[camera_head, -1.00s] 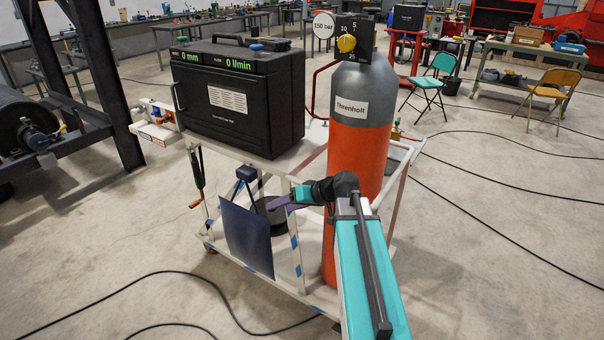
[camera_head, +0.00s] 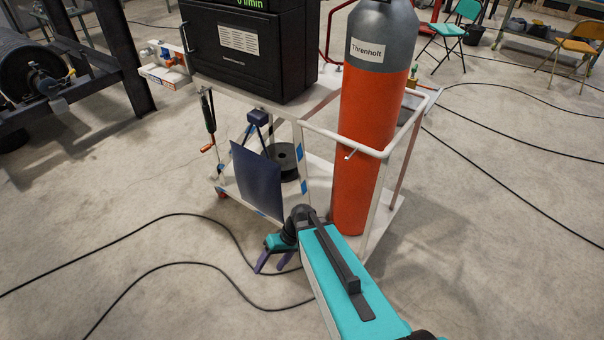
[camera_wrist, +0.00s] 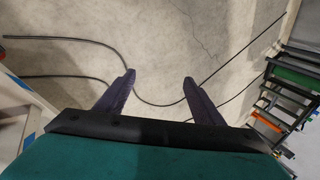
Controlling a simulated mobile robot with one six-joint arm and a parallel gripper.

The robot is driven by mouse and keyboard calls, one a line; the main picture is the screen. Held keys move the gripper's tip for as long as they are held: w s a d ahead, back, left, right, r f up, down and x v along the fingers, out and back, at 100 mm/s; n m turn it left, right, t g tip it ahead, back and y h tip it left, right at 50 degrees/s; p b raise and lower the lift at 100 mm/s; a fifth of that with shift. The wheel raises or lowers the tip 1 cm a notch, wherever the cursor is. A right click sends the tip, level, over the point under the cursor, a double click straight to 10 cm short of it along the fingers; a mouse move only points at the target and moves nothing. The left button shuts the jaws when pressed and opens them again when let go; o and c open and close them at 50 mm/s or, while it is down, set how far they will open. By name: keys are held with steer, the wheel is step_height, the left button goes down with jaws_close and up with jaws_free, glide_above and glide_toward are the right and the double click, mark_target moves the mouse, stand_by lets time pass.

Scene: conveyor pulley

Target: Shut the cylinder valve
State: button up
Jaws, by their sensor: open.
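The gas cylinder (camera_head: 364,150) stands upright on a white cart, with an orange body, a grey shoulder and a label reading "Threnholt". Its top and valve are cut off by the upper edge of the head view. My gripper (camera_head: 272,269) is low at the front of the cart, left of the cylinder's foot and apart from it. Its two purple fingers also show in the wrist view (camera_wrist: 159,78), spread apart with only bare floor and a cable between them.
The white cart (camera_head: 336,137) carries a black pump box (camera_head: 245,55). A dark blue panel (camera_head: 257,180) and a black round weight (camera_head: 284,160) are at its lower level. Black cables (camera_head: 180,215) cross the floor. Open floor lies to the right.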

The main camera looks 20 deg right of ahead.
steer(key=s+a+f+g+h, duration=0.25)
steer(key=s+f, duration=0.65)
steer(key=s, duration=0.5)
steer(key=s+d+f+g+h, duration=0.3)
steer(key=s+d, duration=0.3)
steer(key=s, duration=0.4)
steer(key=shift+d+f+m, duration=0.3)
steer(key=shift+d+f, duration=0.1)
steer(key=shift+f, duration=0.15)
steer(key=c, duration=0.7)
steer(key=shift+c, duration=0.4)
